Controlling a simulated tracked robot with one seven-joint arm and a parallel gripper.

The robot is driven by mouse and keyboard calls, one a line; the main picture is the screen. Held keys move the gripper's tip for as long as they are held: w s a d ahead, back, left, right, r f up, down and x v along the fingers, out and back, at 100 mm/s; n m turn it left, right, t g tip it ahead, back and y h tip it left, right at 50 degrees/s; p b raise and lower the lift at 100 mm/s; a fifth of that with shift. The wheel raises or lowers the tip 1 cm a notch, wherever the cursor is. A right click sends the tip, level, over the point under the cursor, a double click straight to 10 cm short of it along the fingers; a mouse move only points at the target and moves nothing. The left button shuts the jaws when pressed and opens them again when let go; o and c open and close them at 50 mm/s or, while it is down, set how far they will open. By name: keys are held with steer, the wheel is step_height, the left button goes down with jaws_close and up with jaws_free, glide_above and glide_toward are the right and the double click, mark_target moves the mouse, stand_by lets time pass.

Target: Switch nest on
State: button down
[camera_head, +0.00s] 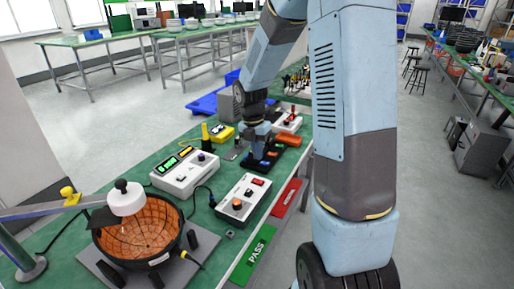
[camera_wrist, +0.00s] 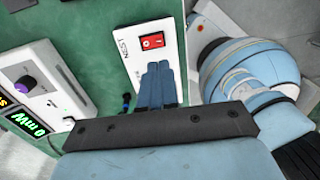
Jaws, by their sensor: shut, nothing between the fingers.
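The nest box is a white control box lettered NEST (camera_wrist: 125,55), with a red rocker switch (camera_wrist: 152,41) near one end. In the head view I take it to be the white box (camera_head: 232,213) with an orange knob and a red switch (camera_head: 258,181). My gripper (camera_wrist: 158,66) is shut and empty. Its two blue fingers lie together, with their tips in the picture just below the switch. Whether they touch the box, and which way the rocker is tipped, I cannot tell. My fingers and palm hide the box's lower part. In the head view my gripper (camera_head: 262,145) is beyond the box.
A white instrument (camera_head: 180,178) with lit displays and a purple knob stands left of the box. An orange-lined bowl (camera_head: 140,230) is at front left. A green PASS plate (camera_head: 255,250) and a red plate (camera_head: 287,197) lie along the bench edge. Another white box (camera_head: 287,123) stands farther back.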

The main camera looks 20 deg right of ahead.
mark_target(261, 181)
steer(key=f, duration=0.6)
steer(key=s+f, duration=0.1)
steer(key=f, duration=0.2)
steer(key=shift+d+f, duration=0.3)
steer(key=shift+d, duration=0.05)
steer(key=shift+f, duration=0.1)
steer(key=shift+w, duration=0.1)
steer(key=shift+w+a+r, duration=0.2)
steer(key=shift+w+a, duration=0.3)
steer(key=shift+r, duration=0.15)
steer(key=shift+r, duration=0.3)
step_height(261, 181, up, 13)
steer(key=s+d, duration=0.1)
stand_by(0.4)
steer(key=shift+s+d, duration=0.1)
